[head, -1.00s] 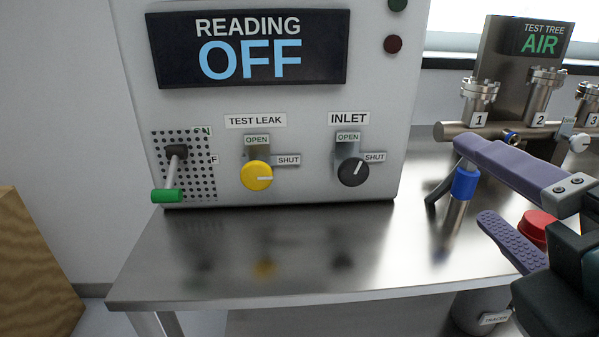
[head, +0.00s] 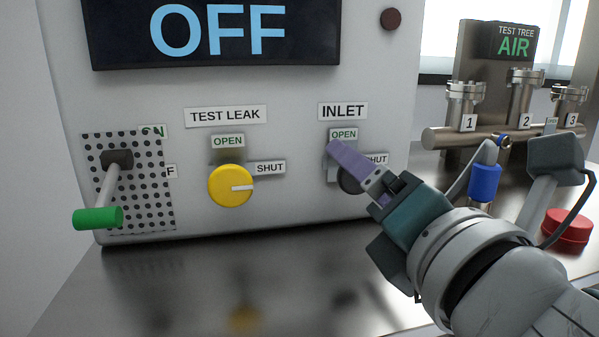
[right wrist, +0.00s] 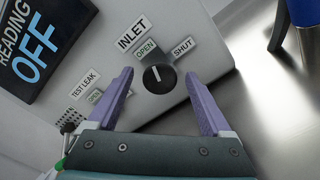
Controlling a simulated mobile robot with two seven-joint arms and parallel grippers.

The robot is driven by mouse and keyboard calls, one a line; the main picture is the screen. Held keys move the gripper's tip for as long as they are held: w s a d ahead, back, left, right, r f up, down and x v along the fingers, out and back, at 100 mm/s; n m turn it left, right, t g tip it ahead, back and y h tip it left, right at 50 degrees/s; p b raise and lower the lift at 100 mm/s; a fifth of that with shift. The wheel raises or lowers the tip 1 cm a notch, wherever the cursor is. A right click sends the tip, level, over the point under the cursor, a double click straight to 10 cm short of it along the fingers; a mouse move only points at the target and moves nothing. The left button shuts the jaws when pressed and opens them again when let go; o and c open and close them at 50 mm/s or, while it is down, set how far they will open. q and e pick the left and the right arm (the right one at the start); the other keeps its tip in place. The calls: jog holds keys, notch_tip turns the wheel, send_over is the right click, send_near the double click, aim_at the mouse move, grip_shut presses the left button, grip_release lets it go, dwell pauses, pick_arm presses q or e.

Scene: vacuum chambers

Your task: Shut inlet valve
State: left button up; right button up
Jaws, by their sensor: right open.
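The inlet valve is a round black knob (head: 348,183) under the INLET label, mostly hidden behind my right gripper in the head view. My right gripper (head: 350,165) is open in front of the knob. Its two purple fingers (right wrist: 159,76) stand on either side of the knob in the wrist view, with gaps on both sides. Whether the fingertips reach past its face I cannot tell. My left gripper is not in view.
The yellow test leak knob (head: 230,186) sits left of the inlet, its mark toward SHUT. A green-tipped lever (head: 98,218) sticks out farther left. A blue-capped part (head: 484,182), a red button (head: 566,228) and the test tree (head: 490,137) stand to the right.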

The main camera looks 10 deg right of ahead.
jog(key=shift+w, duration=0.75)
grip_shut()
